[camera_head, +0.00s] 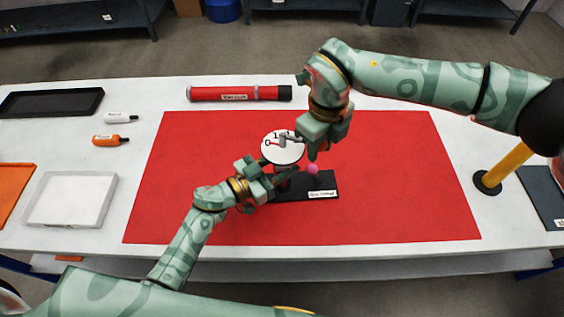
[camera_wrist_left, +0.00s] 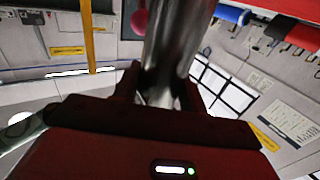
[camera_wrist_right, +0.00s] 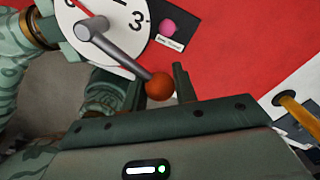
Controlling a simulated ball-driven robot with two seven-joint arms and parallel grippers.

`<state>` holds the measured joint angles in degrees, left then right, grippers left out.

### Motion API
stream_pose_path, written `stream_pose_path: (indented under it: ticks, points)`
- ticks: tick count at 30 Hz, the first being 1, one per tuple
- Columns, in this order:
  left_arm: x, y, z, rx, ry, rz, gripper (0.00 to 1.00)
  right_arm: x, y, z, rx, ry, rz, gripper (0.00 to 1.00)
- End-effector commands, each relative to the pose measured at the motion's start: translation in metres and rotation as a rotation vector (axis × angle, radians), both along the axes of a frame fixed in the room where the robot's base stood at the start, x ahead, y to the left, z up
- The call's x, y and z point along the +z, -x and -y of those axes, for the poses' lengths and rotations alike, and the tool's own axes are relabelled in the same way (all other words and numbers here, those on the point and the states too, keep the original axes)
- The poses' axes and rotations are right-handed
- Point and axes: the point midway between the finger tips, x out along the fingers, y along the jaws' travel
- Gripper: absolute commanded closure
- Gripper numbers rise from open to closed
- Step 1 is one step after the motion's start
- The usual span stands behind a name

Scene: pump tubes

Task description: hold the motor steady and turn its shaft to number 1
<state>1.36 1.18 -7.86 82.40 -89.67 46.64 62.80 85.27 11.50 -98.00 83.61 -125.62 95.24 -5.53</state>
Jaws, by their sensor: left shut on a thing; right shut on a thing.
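The motor's black base (camera_head: 318,188) sits on the red mat, with a white numbered dial (camera_head: 283,152) above it. The dial also shows in the right wrist view (camera_wrist_right: 126,38), where a 3 is readable. A grey crank (camera_wrist_right: 118,52) runs from the dial's middle to an orange ball knob (camera_wrist_right: 160,86). My right gripper (camera_head: 307,144) is shut on this knob, its fingers on either side. My left gripper (camera_head: 277,178) is below the dial, shut on the motor's metal cylinder (camera_wrist_left: 177,45). The crank's exact pointing is hard to tell.
A pink ball (camera_head: 313,169) is by the base. A red tube (camera_head: 240,94) lies behind the red mat (camera_head: 400,210). Trays and two small bottles are at the left. A yellow post (camera_head: 508,165) stands at the right. The mat's right side is clear.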

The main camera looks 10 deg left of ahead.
Motion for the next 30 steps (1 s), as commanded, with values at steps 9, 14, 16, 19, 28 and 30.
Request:
stream_pose_path:
  ticks: [9,14,16,19,28,30]
  points:
    - [0.0,0.001,0.001,-0.004,0.003,0.001,1.0,-0.004,0.012,-0.001,-0.13,0.004,-0.004,0.94]
    - [0.0,0.0,0.001,-0.004,0.003,0.001,1.0,-0.004,0.013,-0.001,-0.139,0.005,-0.006,0.94]
    - [0.0,0.0,0.001,-0.004,0.003,0.001,1.0,-0.004,0.013,-0.001,-0.139,0.006,-0.007,0.94]
    - [0.001,0.0,0.001,-0.003,0.003,0.001,1.0,-0.005,0.014,-0.001,-0.145,0.006,-0.007,0.94]
    - [0.001,0.0,0.001,-0.003,0.003,0.001,1.0,-0.005,0.024,-0.004,-0.273,0.007,-0.008,0.94]
    - [0.001,0.0,0.001,-0.003,0.003,0.001,1.0,-0.005,0.024,-0.004,-0.28,0.007,-0.008,0.94]
